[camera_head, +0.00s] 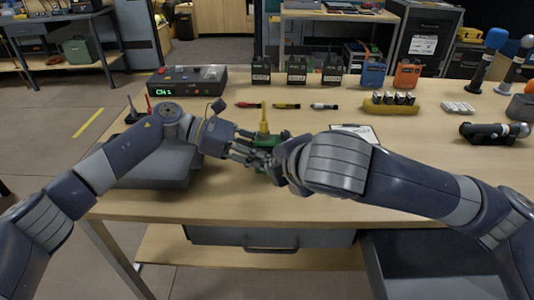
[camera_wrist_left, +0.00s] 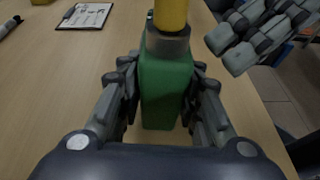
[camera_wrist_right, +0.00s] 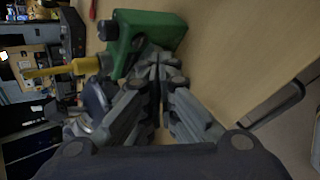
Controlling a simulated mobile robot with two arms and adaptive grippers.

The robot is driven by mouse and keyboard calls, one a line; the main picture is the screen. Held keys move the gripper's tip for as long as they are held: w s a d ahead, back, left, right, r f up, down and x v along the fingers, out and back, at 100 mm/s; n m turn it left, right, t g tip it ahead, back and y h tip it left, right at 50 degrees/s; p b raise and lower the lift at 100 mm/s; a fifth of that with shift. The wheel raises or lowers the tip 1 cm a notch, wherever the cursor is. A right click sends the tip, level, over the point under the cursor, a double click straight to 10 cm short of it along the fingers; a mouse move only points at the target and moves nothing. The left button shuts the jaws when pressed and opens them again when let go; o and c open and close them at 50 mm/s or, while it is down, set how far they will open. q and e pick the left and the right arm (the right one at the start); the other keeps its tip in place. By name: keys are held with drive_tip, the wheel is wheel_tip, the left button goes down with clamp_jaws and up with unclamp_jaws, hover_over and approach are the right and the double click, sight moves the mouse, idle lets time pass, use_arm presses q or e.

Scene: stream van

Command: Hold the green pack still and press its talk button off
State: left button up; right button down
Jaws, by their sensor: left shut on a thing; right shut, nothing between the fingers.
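The green pack (camera_head: 287,139) stands on the table with its yellow antenna (camera_head: 264,118) pointing up. In the left wrist view the pack (camera_wrist_left: 165,88) sits between the fingers of my left gripper (camera_wrist_left: 163,112), which is shut on its sides. My right gripper (camera_wrist_right: 162,75) is shut and empty, with its fingertips close beside the pack (camera_wrist_right: 150,33) in the right wrist view. I cannot tell whether they touch it.
A control box (camera_head: 187,81) with a green display stands at the back left. Several black packs (camera_head: 297,68), a blue pack (camera_head: 373,73) and an orange pack (camera_head: 407,75) line the back. Coloured markers (camera_head: 287,106) and a clipboard (camera_head: 356,131) lie behind my grippers. The front right tabletop is clear.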

drive_tip(key=shift+s+a, duration=0.15)
drive_tip(key=shift+s, duration=2.6)
use_arm(q)
drive_tip(key=o, duration=1.2)
